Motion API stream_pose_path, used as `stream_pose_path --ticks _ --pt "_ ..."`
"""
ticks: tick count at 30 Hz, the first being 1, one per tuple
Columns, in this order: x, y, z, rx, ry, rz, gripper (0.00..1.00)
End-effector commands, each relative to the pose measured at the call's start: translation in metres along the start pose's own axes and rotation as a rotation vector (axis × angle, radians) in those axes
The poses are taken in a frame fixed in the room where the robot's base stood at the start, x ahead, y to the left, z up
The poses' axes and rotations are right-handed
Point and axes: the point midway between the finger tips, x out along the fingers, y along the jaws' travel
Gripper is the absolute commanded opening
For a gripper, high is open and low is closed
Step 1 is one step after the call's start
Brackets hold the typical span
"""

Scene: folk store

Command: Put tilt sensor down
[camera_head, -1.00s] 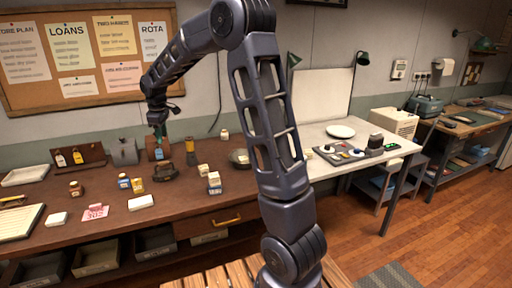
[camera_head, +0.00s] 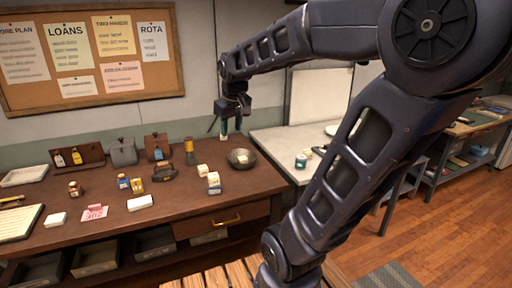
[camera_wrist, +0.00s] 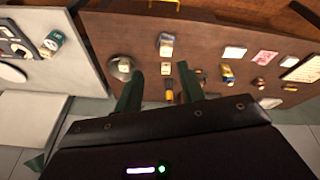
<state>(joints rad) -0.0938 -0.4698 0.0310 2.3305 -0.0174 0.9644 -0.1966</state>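My gripper (camera_head: 230,120) hangs over the back of the brown workbench (camera_head: 110,200), behind the metal bowl (camera_head: 242,157). In the wrist view its two dark green fingers (camera_wrist: 160,72) stand apart, with a clear gap and nothing visibly clasped between them. A small pale object (camera_wrist: 166,68) shows in that gap and appears to be below the fingers. I cannot tell which small object is the tilt sensor. The bowl also shows in the wrist view (camera_wrist: 122,68), just left of the fingers.
A yellow-and-black canister (camera_head: 190,150), a dark iron-like tool (camera_head: 165,173) and small boxes (camera_head: 214,182) stand left of the bowl. The pale table (camera_head: 280,140) adjoins on the right with a green-and-white round item (camera_head: 301,161).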

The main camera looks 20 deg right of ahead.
Motion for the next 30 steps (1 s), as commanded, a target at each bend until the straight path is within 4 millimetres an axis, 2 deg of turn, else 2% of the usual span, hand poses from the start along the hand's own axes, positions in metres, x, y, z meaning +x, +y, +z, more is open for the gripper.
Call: stream_pose_path --ticks 1,6,12,18,30 --pt "-0.004 0.002 0.018 0.043 0.013 0.006 0.4" --pt "-0.007 0.005 0.069 0.177 0.046 0.018 0.4" --pt "-0.005 0.004 0.108 0.289 0.072 0.024 0.4" --pt "-0.003 0.004 0.121 0.326 0.08 0.025 0.4" --pt "-0.003 0.004 0.12 0.325 0.08 0.025 0.4"
